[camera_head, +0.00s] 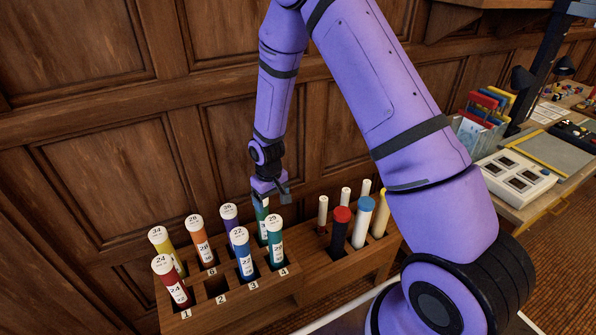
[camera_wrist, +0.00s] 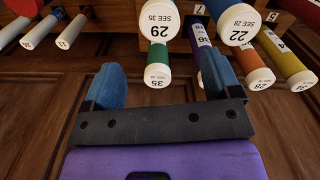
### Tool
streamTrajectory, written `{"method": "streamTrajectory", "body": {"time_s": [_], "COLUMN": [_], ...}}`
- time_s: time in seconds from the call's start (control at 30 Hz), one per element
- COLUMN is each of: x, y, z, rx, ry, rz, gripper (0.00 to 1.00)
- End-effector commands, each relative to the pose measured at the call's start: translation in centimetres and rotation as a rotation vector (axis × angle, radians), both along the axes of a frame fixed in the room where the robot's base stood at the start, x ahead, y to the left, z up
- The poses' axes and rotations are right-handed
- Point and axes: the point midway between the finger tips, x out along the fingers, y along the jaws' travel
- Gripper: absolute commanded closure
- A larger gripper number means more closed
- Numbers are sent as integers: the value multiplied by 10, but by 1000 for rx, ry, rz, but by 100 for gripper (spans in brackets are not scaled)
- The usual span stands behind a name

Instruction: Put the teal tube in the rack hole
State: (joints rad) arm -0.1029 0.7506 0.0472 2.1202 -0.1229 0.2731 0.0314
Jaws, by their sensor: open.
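Two green-teal tubes stand at the right end of the wooden rack (camera_head: 240,311). The front one, capped 29 (camera_head: 276,243), stands in hole 4; its cap also shows in the wrist view (camera_wrist: 158,25). The other, capped 35 (camera_wrist: 157,76), stands behind it, its top partly hidden by my gripper in the head view. My gripper (camera_head: 270,194) is open above the back row. In the wrist view, the 35 cap appears between its blue fingers, with gaps on both sides. I cannot tell whether the fingers reach down around it. Hole 2 (camera_head: 216,286) in the front row looks empty.
Red 24 (camera_head: 172,284), blue 22 (camera_head: 243,255), yellow 34 (camera_head: 165,248), orange 28 (camera_head: 202,243) and purple 36 (camera_head: 230,219) tubes crowd the rack. A panelled wall (camera_head: 110,180) is close behind.

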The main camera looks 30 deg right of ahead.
Motion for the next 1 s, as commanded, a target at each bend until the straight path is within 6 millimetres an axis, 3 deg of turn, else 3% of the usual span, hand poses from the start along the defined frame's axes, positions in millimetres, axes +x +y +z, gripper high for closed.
{"method": "streamTrajectory", "body": {"time_s": [0.13,0.23,0.57,0.8,1.0], "x": [1,2,-17,-53,-94], "y": [-1,-4,-23,-37,-47], "z": [10,34,165,249,308], "rx": [0,-2,-8,-5,1], "ry": [-8,-27,-124,-193,-252], "rz": [-3,-11,-57,-95,-125], "gripper": [17,17,17,17,17]}}
